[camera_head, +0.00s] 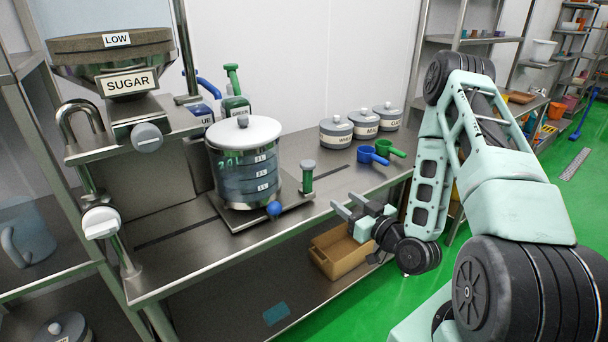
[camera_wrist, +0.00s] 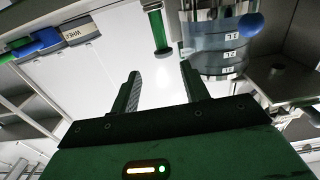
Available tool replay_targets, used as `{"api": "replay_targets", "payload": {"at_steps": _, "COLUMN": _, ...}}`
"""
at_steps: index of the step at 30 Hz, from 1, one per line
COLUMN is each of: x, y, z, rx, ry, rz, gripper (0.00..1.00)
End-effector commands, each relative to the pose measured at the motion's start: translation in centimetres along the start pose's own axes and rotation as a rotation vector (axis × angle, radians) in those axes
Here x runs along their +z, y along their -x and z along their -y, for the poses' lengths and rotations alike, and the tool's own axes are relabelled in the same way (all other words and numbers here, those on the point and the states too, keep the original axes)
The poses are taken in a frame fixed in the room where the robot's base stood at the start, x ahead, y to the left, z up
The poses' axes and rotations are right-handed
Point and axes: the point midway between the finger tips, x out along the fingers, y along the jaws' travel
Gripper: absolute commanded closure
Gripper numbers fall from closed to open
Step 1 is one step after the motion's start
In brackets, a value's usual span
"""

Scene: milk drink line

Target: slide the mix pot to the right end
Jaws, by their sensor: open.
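A slot (camera_head: 328,172) runs along the counter. The sugar hopper (camera_head: 127,83) overhangs at left. Several lidded jars (camera_head: 336,132), a blue scoop (camera_head: 371,156) and a green scoop (camera_head: 388,148) stand at the right end. A tan bin (camera_head: 343,252) sits below on the lower shelf.

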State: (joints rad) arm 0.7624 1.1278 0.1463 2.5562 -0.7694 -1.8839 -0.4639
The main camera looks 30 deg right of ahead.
Motion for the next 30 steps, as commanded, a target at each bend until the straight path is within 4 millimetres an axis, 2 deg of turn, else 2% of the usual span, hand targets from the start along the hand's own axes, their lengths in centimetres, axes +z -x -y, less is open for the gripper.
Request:
{"api": "replay_targets", "payload": {"at_steps": 8, "x": 0.6, "y": -2.8, "z": 0.1, "rx": -0.004, "ry": 0.004, "rz": -0.004, "gripper": 0.55}}
{"api": "replay_targets", "payload": {"at_steps": 14, "x": -0.3, "y": -7.2, "z": 0.1, "rx": -0.004, "ry": 0.001, "rz": -0.002, "gripper": 0.55}}
{"api": "replay_targets", "payload": {"at_steps": 21, "x": -0.3, "y": -12.1, "z": 0.2, "rx": -0.003, "ry": 0.001, "rz": 0.0, "gripper": 0.55}}
{"api": "replay_targets", "payload": {"at_steps": 27, "x": -0.1, "y": -15.3, "z": 0.2, "rx": -0.003, "ry": 0.0, "rz": 0.001, "gripper": 0.55}}
{"api": "replay_targets", "payload": {"at_steps": 30, "x": -0.1, "y": -16.3, "z": 0.2, "rx": -0.003, "ry": 0.0, "rz": 0.001, "gripper": 0.55}}
